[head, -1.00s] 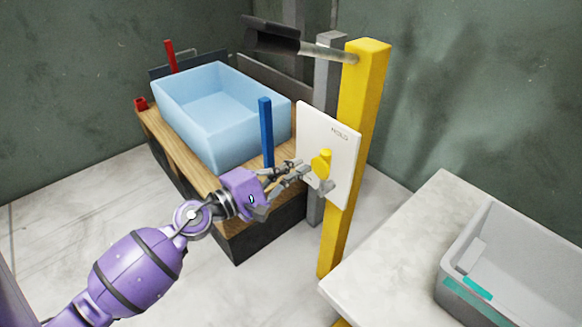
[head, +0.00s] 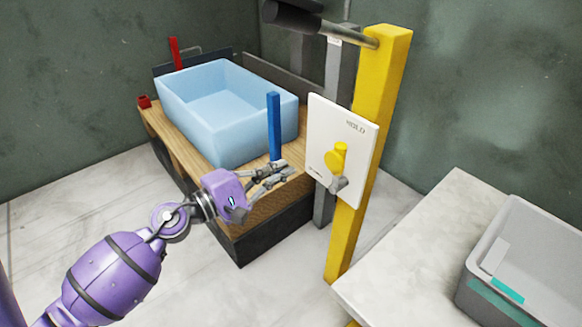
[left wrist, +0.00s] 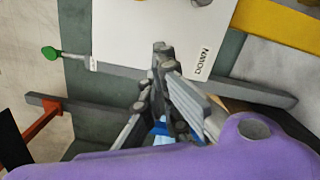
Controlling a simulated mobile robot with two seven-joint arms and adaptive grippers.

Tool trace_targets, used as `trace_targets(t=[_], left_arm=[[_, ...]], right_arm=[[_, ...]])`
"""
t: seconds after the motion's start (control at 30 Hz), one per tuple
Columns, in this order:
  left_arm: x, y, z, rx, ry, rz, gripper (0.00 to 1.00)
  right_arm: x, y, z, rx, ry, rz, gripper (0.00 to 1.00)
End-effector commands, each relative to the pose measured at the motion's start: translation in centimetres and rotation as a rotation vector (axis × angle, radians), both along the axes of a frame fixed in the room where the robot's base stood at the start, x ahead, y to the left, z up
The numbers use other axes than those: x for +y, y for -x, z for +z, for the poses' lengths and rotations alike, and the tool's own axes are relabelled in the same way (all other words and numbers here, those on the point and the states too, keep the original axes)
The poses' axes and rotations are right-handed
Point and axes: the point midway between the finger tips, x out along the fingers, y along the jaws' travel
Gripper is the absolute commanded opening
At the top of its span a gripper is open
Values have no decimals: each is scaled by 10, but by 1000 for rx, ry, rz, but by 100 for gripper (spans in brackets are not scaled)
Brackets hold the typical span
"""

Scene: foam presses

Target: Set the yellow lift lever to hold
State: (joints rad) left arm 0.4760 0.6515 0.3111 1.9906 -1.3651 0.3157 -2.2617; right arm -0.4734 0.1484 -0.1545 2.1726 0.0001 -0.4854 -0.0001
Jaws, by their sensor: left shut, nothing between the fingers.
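The yellow lift lever (head: 338,157) sits on a white plate (head: 352,120) fixed to a yellow post. A HOLD label is printed near the plate's top. The lever's yellow part shows a round hub with a short end above it, and a grey stub (head: 338,184) shows just below. My left gripper (head: 288,171) is shut and empty, left of the plate and apart from the lever. My right gripper is not in view.
A light blue tub (head: 235,145) stands on a wooden-topped bench behind my gripper, with an upright blue bar (head: 274,125) beside it. A dark cylinder on a rod (head: 300,16) juts from the post. A pale table (head: 415,255) with a grey bin (head: 535,260) is at right.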

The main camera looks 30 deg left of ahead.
Motion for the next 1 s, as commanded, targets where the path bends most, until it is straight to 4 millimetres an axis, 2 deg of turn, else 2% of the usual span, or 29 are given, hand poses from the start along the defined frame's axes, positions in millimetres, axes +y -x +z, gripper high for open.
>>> trace_targets(t=[0.1,0.33,0.5,1.0], left_arm=[[11,26,0,-1,4,1,0],[23,55,1,-4,3,1,0],[26,61,1,-5,0,-1,0],[26,61,1,-5,0,-1,0]], right_arm=[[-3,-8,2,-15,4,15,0],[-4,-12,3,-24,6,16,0],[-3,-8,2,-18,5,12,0],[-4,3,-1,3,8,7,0]])
